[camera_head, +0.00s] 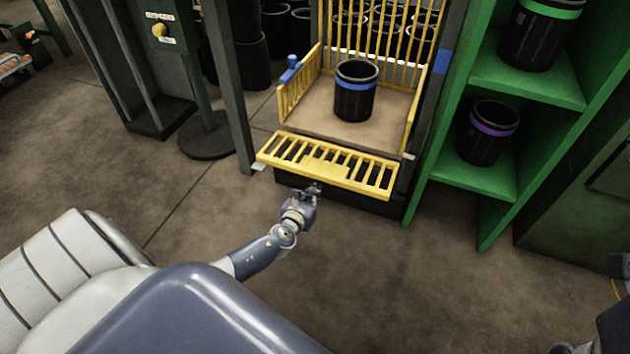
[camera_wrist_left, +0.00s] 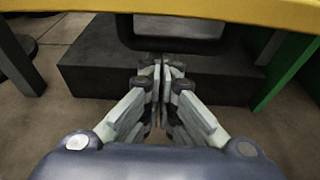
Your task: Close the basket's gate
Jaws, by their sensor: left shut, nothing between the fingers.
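The basket (camera_head: 310,124) is a yellow-barred cage with a tan floor, at the top middle of the head view. Its yellow gate (camera_head: 326,166) is folded down and outward at the front, sticking out toward me. A black sleeve with a blue band (camera_head: 355,95) stands upright on the basket floor. My left gripper (camera_head: 316,188) is shut and empty, just below the gate's front edge. In the left wrist view its fingers (camera_wrist_left: 165,66) are together, and the gate's yellow underside (camera_wrist_left: 200,9) crosses the top of the picture.
A green shelf (camera_head: 520,82) with black sleeves stands to the right of the basket. A dark post (camera_head: 228,85) and a control stand with a yellow button (camera_head: 159,30) are on the left. A dark base block (camera_wrist_left: 90,65) sits under the gate. The floor in front is clear.

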